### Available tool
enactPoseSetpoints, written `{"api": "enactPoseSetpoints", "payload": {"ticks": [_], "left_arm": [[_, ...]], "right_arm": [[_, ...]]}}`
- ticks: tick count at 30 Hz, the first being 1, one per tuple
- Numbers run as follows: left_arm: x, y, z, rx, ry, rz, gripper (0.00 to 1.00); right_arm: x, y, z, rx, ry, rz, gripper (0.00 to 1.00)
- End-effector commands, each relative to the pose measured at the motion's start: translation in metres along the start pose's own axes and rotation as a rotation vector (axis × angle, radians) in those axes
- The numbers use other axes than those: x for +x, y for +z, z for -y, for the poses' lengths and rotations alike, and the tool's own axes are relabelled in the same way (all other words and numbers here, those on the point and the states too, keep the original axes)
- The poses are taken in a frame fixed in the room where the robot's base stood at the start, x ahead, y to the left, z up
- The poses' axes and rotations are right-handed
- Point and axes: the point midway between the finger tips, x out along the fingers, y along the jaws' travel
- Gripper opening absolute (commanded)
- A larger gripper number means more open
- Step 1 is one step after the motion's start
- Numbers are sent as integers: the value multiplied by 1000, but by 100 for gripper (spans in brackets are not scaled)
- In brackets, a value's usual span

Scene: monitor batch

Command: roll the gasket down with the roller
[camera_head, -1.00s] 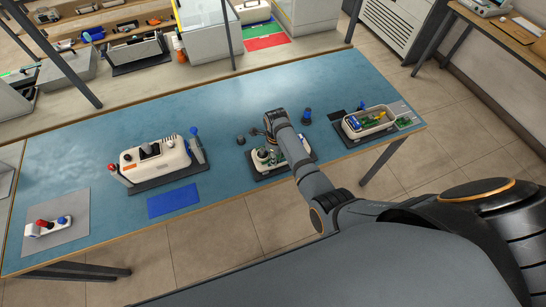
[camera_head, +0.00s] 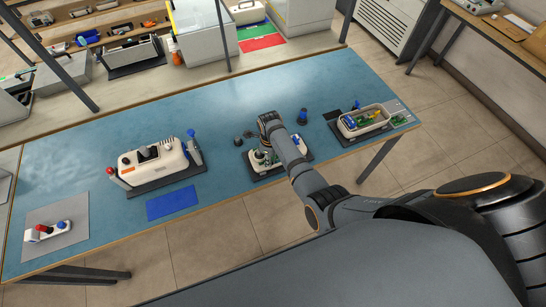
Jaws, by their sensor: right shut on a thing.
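My right arm reaches over the blue table from the lower right, and its wrist hangs above a pale housing (camera_head: 257,163) on a dark mat. My right gripper (camera_head: 266,137) is low over the far side of this housing, mostly hidden by its own arm. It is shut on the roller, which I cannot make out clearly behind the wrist. The gasket is too small or too hidden to tell, and I cannot tell whether the roller touches it. Small green and dark parts show in the housing. My left gripper is not in view.
A pale tray (camera_head: 345,131) of parts sits farther right. A white unit (camera_head: 128,173), a blue mat (camera_head: 172,202) and a grey mat (camera_head: 75,240) lie to the left. The table's middle back is clear.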

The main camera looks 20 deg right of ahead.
Motion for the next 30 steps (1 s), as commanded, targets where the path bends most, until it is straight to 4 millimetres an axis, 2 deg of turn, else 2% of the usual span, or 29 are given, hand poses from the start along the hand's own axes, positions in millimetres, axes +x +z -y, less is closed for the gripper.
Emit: {"api": "enactPoseSetpoints", "payload": {"ticks": [6,14,21,30], "left_arm": [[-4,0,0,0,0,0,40],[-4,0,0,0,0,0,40],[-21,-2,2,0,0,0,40],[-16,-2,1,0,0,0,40]], "right_arm": [[1,10,-16,-1,10,-4,0],[0,11,-15,0,8,-3,0],[-28,11,-14,0,5,-1,0],[-60,12,-13,0,2,0,0]]}}
